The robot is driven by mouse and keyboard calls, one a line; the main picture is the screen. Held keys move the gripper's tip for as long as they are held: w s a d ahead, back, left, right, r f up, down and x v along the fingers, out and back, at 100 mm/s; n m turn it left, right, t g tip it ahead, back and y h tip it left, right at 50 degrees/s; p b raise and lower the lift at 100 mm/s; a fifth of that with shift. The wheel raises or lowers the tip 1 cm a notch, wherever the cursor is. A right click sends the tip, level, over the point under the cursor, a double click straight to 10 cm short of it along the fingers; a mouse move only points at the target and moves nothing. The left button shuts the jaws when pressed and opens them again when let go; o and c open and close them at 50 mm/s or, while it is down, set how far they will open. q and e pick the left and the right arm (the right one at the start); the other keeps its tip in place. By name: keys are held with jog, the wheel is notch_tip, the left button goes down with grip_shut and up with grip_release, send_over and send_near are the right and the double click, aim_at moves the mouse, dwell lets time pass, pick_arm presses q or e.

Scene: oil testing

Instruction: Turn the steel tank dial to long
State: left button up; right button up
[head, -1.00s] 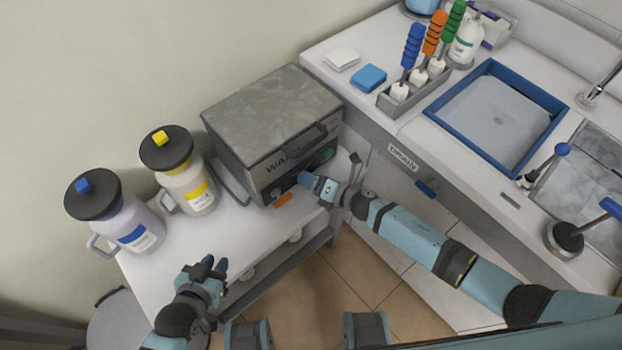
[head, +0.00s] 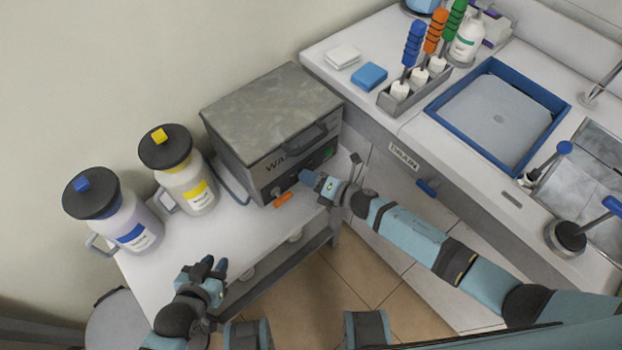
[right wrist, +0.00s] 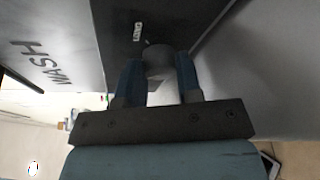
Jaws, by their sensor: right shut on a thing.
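The steel tank (head: 272,112) stands on the white side table, its lid closed and its front marked "WA…"; the right wrist view shows the lettering "WASH" on the tank (right wrist: 85,20). My right gripper (head: 307,177) is at the tank's front. In the right wrist view my right gripper (right wrist: 158,75) has its two blue fingers on either side of a round dark dial (right wrist: 159,60), shut on it. A small label sits just above the dial; its text is too small to read surely. My left gripper (head: 214,268) hangs empty in front of the table, its fingers apart.
Two lidded jugs, one blue-marked (head: 128,222) and one yellow-marked (head: 186,182), stand left of the tank. An orange piece (head: 283,199) is at the tank's lower front. The counter at right holds a blue-rimmed tray (head: 437,108) and colored-handled tools (head: 412,45).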

pick_arm(q)
jog(key=shift+f+b, duration=0.75)
jog(key=shift+b, duration=0.05)
pick_arm(e)
jog(key=m, duration=0.1)
jog(key=m+y, duration=0.1)
jog(key=shift+f+m, duration=0.2)
jog(key=shift+m, duration=0.1)
pick_arm(q)
jog(key=shift+w+d+f+b, duration=0.1)
jog(key=shift+f+b, duration=0.1)
jog(key=shift+b, duration=0.1)
pick_arm(e)
jog(key=shift+d+m+y, duration=0.1)
jog(key=shift+m+y, duration=0.2)
jog(key=shift+m, duration=0.2)
pick_arm(q)
jog(key=shift+w+d+b, duration=0.1)
jog(key=shift+w+b, duration=0.05)
jog(key=shift+b, duration=0.15)
pick_arm(e)
jog(key=shift+m, duration=0.6)
pick_arm(q)
jog(key=shift+f, duration=0.1)
pick_arm(e)
jog(key=shift+r, duration=0.1)
jog(key=o, duration=0.9)
jog(key=shift+o, duration=0.2)
